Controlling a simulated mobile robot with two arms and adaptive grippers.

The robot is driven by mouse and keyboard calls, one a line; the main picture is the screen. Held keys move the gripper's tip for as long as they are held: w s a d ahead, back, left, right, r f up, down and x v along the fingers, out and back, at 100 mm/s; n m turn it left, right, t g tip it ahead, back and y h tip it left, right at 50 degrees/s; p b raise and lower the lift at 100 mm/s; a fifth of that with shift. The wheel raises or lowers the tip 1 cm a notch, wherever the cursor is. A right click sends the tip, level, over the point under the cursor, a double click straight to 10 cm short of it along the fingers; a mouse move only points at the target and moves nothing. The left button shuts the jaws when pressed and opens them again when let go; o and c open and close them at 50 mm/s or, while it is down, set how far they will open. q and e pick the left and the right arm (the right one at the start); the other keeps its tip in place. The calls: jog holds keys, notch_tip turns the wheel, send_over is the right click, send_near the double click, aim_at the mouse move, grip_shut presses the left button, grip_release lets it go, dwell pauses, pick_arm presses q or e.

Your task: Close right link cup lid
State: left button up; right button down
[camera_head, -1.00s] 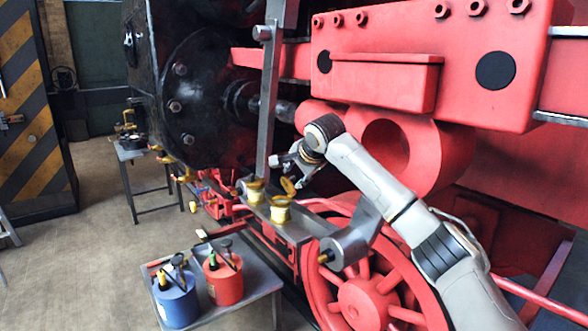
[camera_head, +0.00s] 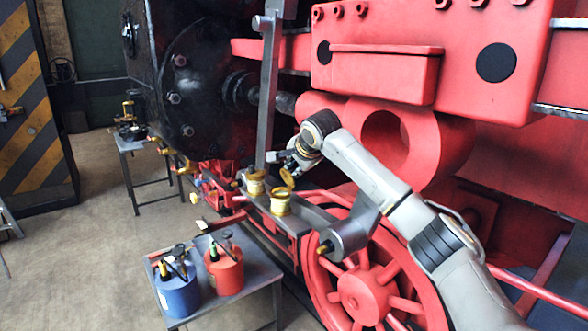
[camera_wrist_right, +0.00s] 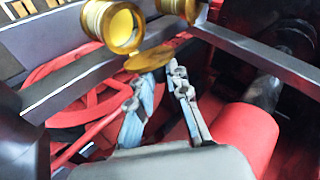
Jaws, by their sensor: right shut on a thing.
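The right link cup (camera_head: 280,205) is a small brass cup standing upright on the grey link bar. In the right wrist view its open mouth (camera_wrist_right: 122,27) faces me. Its round brass lid (camera_head: 288,178) stands open beside the rim; it also shows in the right wrist view (camera_wrist_right: 150,59). My right gripper (camera_head: 282,161) is above and behind the cup. In the right wrist view its two fingers (camera_wrist_right: 157,80) reach to the lid's edge and are shut on it; the exact contact is hard to see. My left gripper is not in view.
A second brass cup (camera_head: 255,186) stands just left. A grey upright rod (camera_head: 267,95) rises behind the cups. Below is a red wheel (camera_head: 358,295). A metal table (camera_head: 205,312) holds a blue can (camera_head: 178,296) and a red can (camera_head: 224,273). Open floor lies at the left.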

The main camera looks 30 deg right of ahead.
jog(key=shift+a+f+n+t+h+b, duration=0.2)
jog(key=shift+a+n+h+b, duration=0.15)
jog(key=shift+a+h+b, duration=0.2)
jog(key=shift+a+f+n+t+h+b, duration=0.1)
jog(key=shift+a+f+n+h+b, duration=0.1)
jog(key=shift+a+n+h+b, duration=0.3)
jog(key=a+f+n+t+h+b, duration=0.1)
jog(key=h+b, duration=0.1)
jog(key=b, duration=0.2)
jog(key=a+f+n+t+h+b, duration=0.1)
jog(key=n+h+b, duration=0.1)
jog(key=b, duration=0.2)
jog(key=a+f+n+h+b, duration=0.1)
jog(key=h+b, duration=0.1)
jog(key=b, duration=0.2)
jog(key=shift+s+a+f+n+t+h, duration=0.2)
jog(key=shift+a+f+n+t+h, duration=0.1)
jog(key=shift+a+t+h, duration=0.1)
jog(key=shift+a+f+n+t+h+b, duration=0.25)
jog(key=shift+n+h+b, duration=0.25)
jog(key=shift+b, duration=1)
jog(key=shift+d, duration=0.1)
jog(key=c, duration=1.3)
grip_release()
